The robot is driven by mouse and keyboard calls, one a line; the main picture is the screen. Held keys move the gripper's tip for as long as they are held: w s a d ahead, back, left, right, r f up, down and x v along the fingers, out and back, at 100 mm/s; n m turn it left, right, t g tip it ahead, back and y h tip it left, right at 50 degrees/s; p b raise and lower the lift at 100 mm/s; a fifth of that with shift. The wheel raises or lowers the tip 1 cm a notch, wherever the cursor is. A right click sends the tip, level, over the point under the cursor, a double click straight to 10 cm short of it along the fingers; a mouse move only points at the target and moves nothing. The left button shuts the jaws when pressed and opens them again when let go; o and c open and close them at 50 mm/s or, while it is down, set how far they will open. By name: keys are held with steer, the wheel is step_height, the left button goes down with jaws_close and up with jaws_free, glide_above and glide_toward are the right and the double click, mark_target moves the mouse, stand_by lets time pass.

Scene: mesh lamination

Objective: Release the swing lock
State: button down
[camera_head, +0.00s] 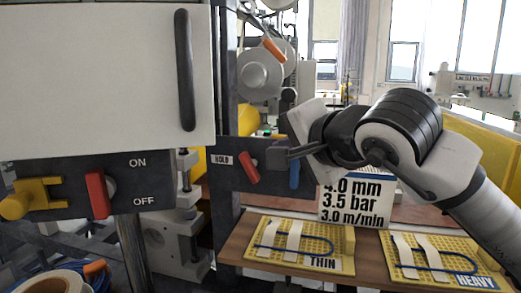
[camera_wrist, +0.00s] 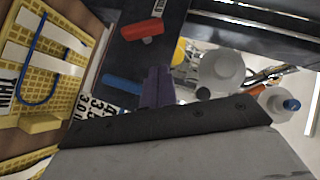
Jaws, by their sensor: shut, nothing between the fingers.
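No part in view is labelled as the swing lock. A dark panel (camera_head: 226,175) marked HOLD carries a tilted red lever (camera_head: 249,168) and an upright blue lever (camera_head: 294,174). The red lever (camera_wrist: 142,29) and blue lever (camera_wrist: 122,84) also show in the wrist view. An orange handle (camera_head: 274,50) sits by grey round parts above the panel. My gripper (camera_head: 288,153) is shut and empty, pointing left in front of the panel, just above the blue lever in the picture. In the wrist view its fingers (camera_wrist: 158,86) show beside the blue lever; I cannot tell whether they touch.
A white door with a black handle (camera_head: 184,70) stands at left. Below it are a red ON/OFF lever (camera_head: 98,194) and a yellow knob (camera_head: 14,206). Yellow trays marked THIN (camera_head: 270,262) and HEAVY (camera_head: 410,281) lie on a wooden bench below. A sign (camera_head: 352,200) stands behind them.

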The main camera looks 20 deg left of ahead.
mark_target(251, 157)
steer(key=shift+w+a+f+p, duration=0.2)
steer(key=shift+a+f, duration=0.2)
steer(key=shift+a, duration=0.4)
steer(key=shift+w+a+f+p, duration=0.2)
steer(key=shift+a+f, duration=0.25)
steer(key=shift+a, duration=0.3)
steer(key=shift+w+a+f+p, duration=0.15)
steer(key=shift+w+a+f, duration=0.2)
steer(key=shift+a, duration=0.45)
steer(key=shift+s+a+r+n+h, duration=0.15)
steer(key=shift+n+h, duration=0.25)
steer(key=shift+h, duration=0.2)
